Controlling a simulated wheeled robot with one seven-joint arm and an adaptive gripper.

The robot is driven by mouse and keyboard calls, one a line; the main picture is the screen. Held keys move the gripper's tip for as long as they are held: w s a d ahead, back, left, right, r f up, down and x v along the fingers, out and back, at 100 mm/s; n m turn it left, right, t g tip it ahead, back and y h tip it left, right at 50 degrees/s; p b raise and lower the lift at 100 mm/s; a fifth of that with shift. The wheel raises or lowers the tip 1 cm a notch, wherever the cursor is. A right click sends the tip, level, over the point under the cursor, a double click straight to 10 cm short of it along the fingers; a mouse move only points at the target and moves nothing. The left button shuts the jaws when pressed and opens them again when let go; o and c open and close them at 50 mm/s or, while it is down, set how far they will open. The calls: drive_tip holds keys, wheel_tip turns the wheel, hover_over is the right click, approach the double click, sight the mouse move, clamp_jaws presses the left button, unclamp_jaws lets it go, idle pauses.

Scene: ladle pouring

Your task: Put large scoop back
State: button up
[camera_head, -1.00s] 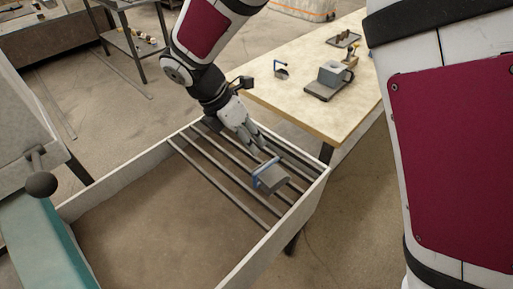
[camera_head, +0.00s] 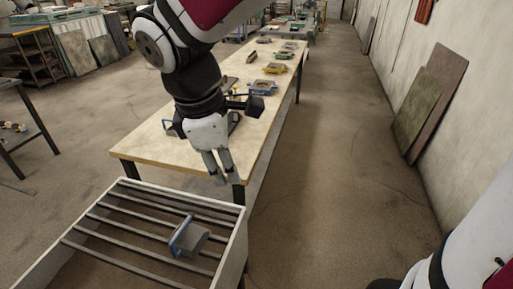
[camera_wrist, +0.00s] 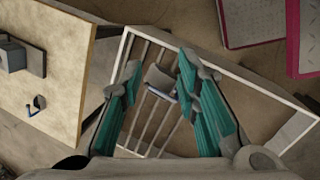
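The large scoop, a grey scoop with a blue handle (camera_head: 190,238), lies on the dark bars of the frame rack (camera_head: 243,235). In the wrist view the scoop (camera_wrist: 158,77) shows beyond and between my fingers, on the bars. My gripper (camera_head: 218,181) is above the rack's far edge, apart from the scoop, fingers pointing down. In the wrist view my gripper (camera_wrist: 158,62) has its two teal-padded fingers spread, with nothing held between them. A smaller blue-handled tool (camera_wrist: 38,104) lies on the wooden table.
The long wooden table (camera_head: 150,148) stands just behind the rack, with several yellow and blue items (camera_head: 262,87) further along it. A grey block-like object (camera_wrist: 12,56) sits on the table. Open floor (camera_head: 330,190) lies to the right, with boards (camera_head: 430,100) against the wall.

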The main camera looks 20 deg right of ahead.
drive_tip(key=s+d+r+m+t+y, duration=0.2)
drive_tip(key=s+d+m, duration=0.7)
drive_tip(key=s+m, duration=0.5)
drive_tip(key=shift+t, duration=0.3)
drive_tip(key=shift+r, duration=0.35)
